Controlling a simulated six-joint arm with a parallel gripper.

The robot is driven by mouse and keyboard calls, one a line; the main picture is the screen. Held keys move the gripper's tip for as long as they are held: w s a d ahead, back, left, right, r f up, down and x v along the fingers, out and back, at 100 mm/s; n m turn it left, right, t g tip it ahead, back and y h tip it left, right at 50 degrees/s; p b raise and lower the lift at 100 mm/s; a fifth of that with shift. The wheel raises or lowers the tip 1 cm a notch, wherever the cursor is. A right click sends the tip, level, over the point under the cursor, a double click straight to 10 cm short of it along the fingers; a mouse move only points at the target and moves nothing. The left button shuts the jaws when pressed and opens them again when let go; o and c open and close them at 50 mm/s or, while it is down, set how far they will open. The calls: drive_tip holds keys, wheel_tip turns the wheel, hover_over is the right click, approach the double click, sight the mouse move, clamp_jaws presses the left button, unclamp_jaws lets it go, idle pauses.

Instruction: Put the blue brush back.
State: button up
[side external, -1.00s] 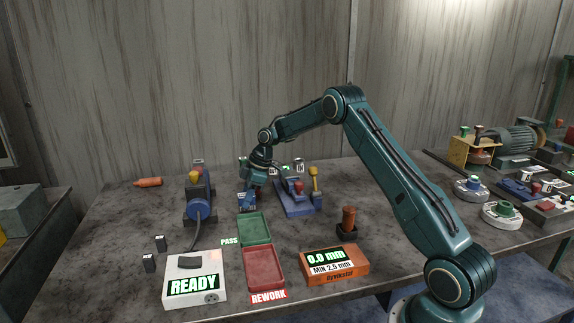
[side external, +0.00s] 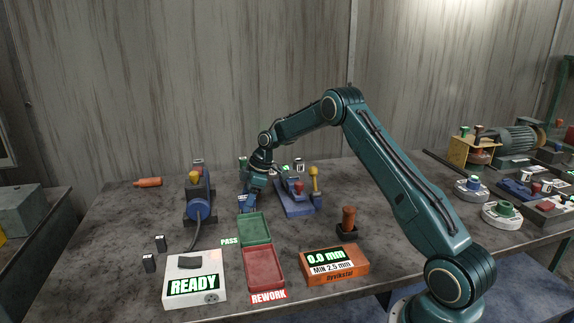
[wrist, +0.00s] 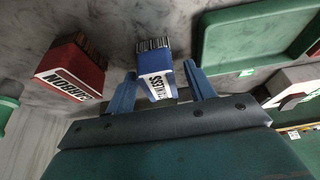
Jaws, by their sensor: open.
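The blue brush (side external: 246,203) sits on the table just behind the green PASS tray. In the wrist view the blue brush (wrist: 157,80) shows a white label ending in "LESS" and dark bristles at its far end. My gripper (wrist: 160,74) is open, with one blue finger on each side of the brush. There is a clear gap to the right finger; the left finger is close to the brush, and I cannot tell if it touches. In the side view my gripper (side external: 250,191) is right above the brush and partly covers it.
A red block labelled CARBON (wrist: 72,70) with bristles lies left of the blue brush in the wrist view. The green tray (wrist: 255,40) is to the right. A blue fixture (side external: 297,208) with a yellow-topped lever stands close beside my gripper.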

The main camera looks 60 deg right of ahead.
drive_tip(key=shift+r, duration=0.2)
drive_tip(key=v, duration=1.2)
idle(0.4)
drive_tip(key=s+a+r+m+t+h, duration=0.15)
drive_tip(key=s+a+r+m, duration=0.25)
drive_tip(key=s+a+r, duration=1.2)
drive_tip(key=s+a+f+m+h, duration=0.1)
drive_tip(key=s+a+f+m, duration=0.1)
drive_tip(key=s, duration=0.8)
drive_tip(key=s+a+f+m, duration=0.3)
drive_tip(key=s+a, duration=0.1)
drive_tip(key=s, duration=0.6)
drive_tip(key=shift+s+f+t+h, duration=0.2)
drive_tip(key=shift+s+t+h, duration=0.15)
drive_tip(key=shift+t, duration=0.1)
